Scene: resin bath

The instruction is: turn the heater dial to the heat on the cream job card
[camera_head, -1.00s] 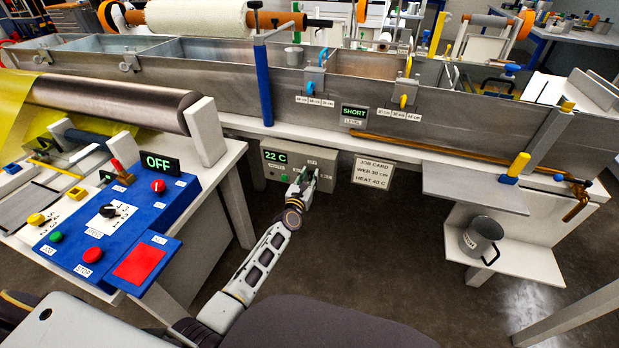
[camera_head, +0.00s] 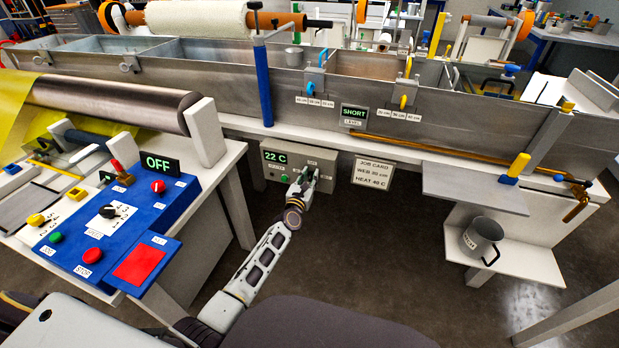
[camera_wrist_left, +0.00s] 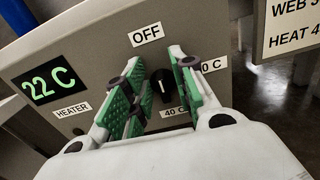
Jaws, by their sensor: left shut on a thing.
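The grey heater box (camera_head: 322,157) hangs under the bath; its display reads 22 C. It also fills much of the left wrist view (camera_wrist_left: 95,45). The black heater dial (camera_wrist_left: 163,86) has a white pointer, which looks turned up toward the OFF label (camera_wrist_left: 147,34). A 40 C label (camera_wrist_left: 174,111) is below the dial, and a partly covered label ending in 0 C is to the right. My left gripper (camera_head: 308,178) is shut on the dial, fingers on either side. The cream job card (camera_head: 373,172) reads WEB 30 cm, HEAT 40 C. My right gripper is not in view.
The blue control panel (camera_head: 130,215) with buttons stands at left. The metal bath (camera_head: 225,75) runs above the heater box. A grey shelf (camera_head: 470,190) and a metal jug (camera_head: 481,238) are at right. The floor below the box is clear.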

